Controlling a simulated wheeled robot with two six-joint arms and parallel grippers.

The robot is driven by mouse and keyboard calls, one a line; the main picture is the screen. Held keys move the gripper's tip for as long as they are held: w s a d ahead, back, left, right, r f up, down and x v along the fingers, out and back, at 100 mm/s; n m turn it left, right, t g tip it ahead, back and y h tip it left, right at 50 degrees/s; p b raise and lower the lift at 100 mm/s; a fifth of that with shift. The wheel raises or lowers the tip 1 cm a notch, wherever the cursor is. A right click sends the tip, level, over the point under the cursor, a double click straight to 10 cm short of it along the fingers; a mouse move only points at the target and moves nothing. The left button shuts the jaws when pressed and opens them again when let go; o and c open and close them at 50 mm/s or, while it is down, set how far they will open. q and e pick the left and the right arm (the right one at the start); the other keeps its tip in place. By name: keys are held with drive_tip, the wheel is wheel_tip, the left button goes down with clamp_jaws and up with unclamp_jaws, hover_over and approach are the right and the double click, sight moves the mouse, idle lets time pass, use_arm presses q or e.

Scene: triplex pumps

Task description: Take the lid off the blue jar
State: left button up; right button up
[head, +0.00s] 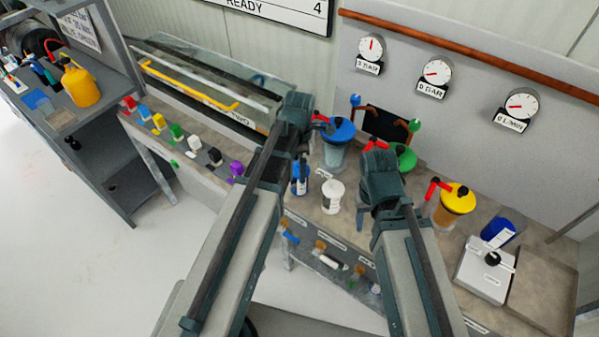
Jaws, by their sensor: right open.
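A clear jar with a blue lid (338,130) and a red lever stands on the bench, at the picture's middle. The lid is on the clear jar. My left gripper (295,108) is just left of the blue lid, its jaws hidden by the wrist. My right gripper (379,160) is open, seen in front of the green-lidded jar (403,158); I cannot tell whether they touch.
A yellow-lidded jar (457,199), a white jar (332,196) and a blue bottle (300,178) stand on the bench. A white box (485,270) with a black knob is at the right. Gauges (436,73) hang on the wall behind. A glass-sided tank (205,80) is at the left.

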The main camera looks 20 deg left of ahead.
use_arm(q)
drive_tip(key=shift+c, duration=0.2)
drive_tip(key=c, duration=1.1)
drive_tip(key=shift+r, duration=0.2)
use_arm(e)
drive_tip(key=shift+r, duration=0.2)
